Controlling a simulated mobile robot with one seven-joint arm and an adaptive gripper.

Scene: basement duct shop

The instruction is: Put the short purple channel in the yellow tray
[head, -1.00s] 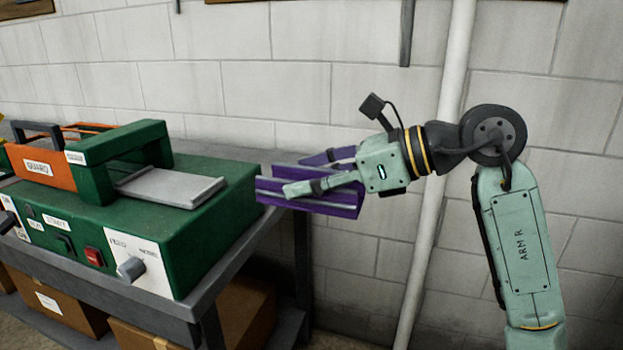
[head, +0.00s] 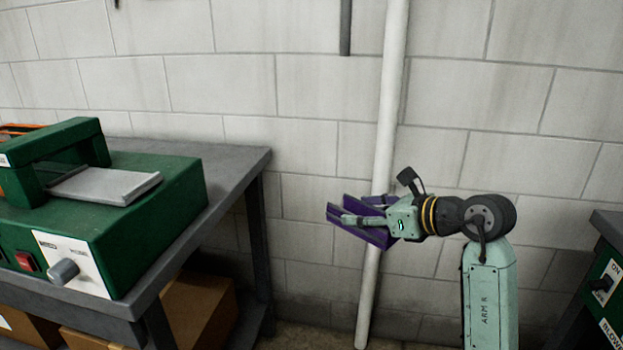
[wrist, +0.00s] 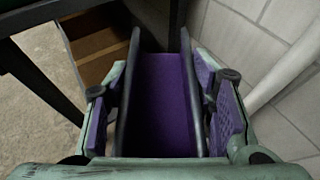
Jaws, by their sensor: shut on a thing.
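The purple channel (head: 372,232) is held in my gripper (head: 362,222), out in the air to the right of the grey bench and in front of the white pipe. In the wrist view the channel (wrist: 165,105) runs lengthwise between my two fingers, its purple floor between two dark side walls. My gripper (wrist: 165,110) is shut on the channel's sides. The channel looks tilted in the head view. I see no yellow tray in the current views.
A green machine (head: 150,225) stands on the grey bench (head: 235,165) at left. Cardboard boxes (head: 205,310) sit on the shelf below. A white pipe (head: 385,110) runs down the block wall. Another green machine (head: 605,275) stands at the right edge. Open floor lies between.

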